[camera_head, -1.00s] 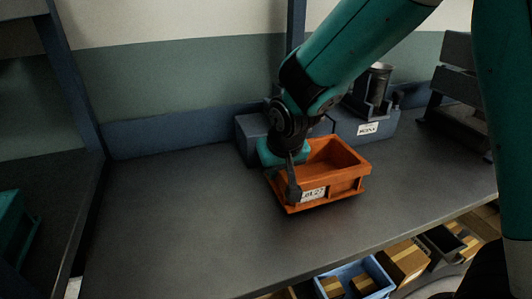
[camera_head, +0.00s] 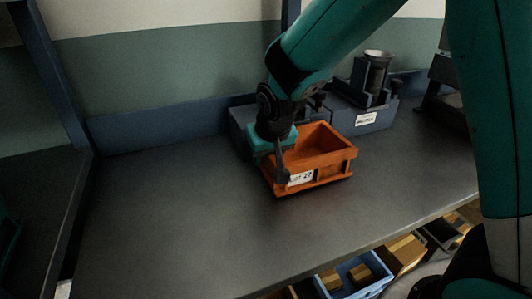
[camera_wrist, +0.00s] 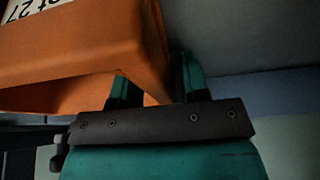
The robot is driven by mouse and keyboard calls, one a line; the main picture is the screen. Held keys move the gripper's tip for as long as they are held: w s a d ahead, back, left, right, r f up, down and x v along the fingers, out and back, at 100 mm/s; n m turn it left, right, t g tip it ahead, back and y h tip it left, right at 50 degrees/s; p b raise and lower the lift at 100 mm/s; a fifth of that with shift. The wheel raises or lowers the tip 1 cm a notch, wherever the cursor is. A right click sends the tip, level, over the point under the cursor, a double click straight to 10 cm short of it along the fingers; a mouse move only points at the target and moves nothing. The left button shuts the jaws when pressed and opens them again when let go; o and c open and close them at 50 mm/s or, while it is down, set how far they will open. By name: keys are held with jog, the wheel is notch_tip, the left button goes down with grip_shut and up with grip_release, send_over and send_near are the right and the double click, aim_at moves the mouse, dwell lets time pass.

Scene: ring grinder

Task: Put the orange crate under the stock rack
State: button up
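The orange crate (camera_head: 330,142) is at the middle of the grey bench, with a white "Lot 27" label on its front. It looks upright. In the wrist view, the crate (camera_wrist: 80,45) fills the upper left, its label upside down. My gripper (camera_head: 281,172) is at the crate's left front corner, pointing down. In the wrist view, my gripper (camera_wrist: 158,88) has one finger over the crate's orange side and one beyond its edge, so the wall runs between them. It appears shut on the crate; the contact is partly hidden. I cannot tell whether the crate clears the bench. No stock rack is clearly identifiable.
A blue-grey fixture (camera_head: 362,118) with a metal cup (camera_head: 377,58) stands behind the crate. A blue-posted frame (camera_head: 55,75) rises at the left. Below the bench's front edge are a blue bin (camera_head: 345,282) and cardboard boxes (camera_head: 405,252). The bench's left part (camera_head: 160,190) is clear.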

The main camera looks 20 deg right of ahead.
jog(key=shift+s+r, duration=0.15)
jog(key=shift+r, duration=0.4)
jog(key=p+v, duration=0.1)
jog(key=v, duration=0.9)
jog(key=shift+s+r, duration=0.2)
jog(key=shift+r, duration=0.05)
jog(key=s+a+n+g+y, duration=0.2)
jog(key=s+n, duration=0.2)
jog(key=s, duration=0.6)
jog(key=s+a+n+g+y, duration=0.2)
jog(key=s+a+n, duration=0.1)
jog(key=s, duration=0.7)
notch_tip(320, 180, up, 8)
jog(key=p, duration=0.6)
jog(key=shift+d+f+p, duration=0.25)
jog(key=shift+p, duration=0.15)
jog(key=shift+s, duration=0.15)
